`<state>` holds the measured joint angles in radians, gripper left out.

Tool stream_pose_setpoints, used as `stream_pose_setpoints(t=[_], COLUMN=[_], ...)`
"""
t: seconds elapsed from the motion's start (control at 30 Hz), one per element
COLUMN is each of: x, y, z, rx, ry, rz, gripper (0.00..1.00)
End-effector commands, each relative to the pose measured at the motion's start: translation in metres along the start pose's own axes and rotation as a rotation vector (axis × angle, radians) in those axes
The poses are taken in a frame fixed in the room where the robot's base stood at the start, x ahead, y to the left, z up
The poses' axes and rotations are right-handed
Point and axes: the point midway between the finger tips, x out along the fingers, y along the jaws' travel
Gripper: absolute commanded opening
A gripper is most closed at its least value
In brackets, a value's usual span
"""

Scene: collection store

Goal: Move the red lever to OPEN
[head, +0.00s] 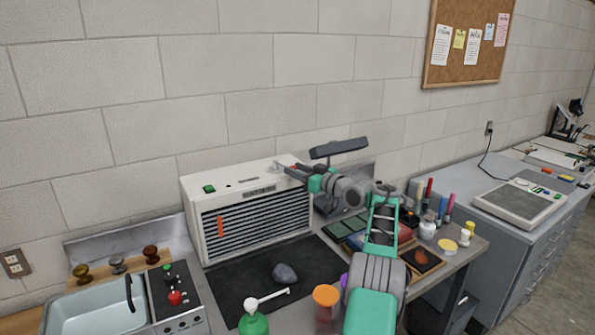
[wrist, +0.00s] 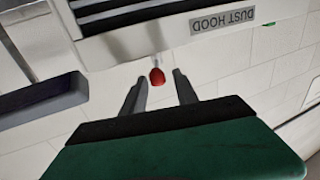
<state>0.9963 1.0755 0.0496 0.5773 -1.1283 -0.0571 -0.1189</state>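The dust hood (head: 257,229) is a white box with a dark slatted front, standing against the wall. In the wrist view its edge carries an upside-down DUST HOOD label (wrist: 222,19). A red lever knob (wrist: 157,77) on a short pale stem sticks out from the hood. My gripper (wrist: 158,74) is open, with one finger on each side of the knob and a gap to both. In the head view my gripper (head: 290,170) is at the hood's top right edge and largely hides the lever. I cannot read an OPEN mark.
A red-orange strip (head: 220,226) hangs on the slats. A dark mat (head: 245,290) with a grey stone (head: 285,273) lies in front. A green bottle (head: 254,322), an orange-lidded jar (head: 326,296) and a sink (head: 95,310) are near. The wall is close behind.

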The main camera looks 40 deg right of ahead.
Motion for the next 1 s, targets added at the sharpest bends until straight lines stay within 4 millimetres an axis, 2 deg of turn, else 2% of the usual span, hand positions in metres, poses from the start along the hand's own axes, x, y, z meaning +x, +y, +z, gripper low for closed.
stream_pose_setpoints(t=[0.07,0.37,0.47,0.73,0.83,1.0], x=[-0.002,-0.005,-0.018,-0.070,-0.078,-0.080], y=[0.002,0.003,0.004,0.003,0.002,0.002], z=[0.000,0.001,0.003,0.003,0.001,0.000], rx=[0.000,0.001,-0.001,0.000,0.000,0.000], ry=[0.000,-0.001,0.000,0.000,0.000,0.000], rz=[0.004,0.005,0.007,0.006,0.004,0.003], gripper=[0.43,0.43,0.43,0.43,0.43,0.43])
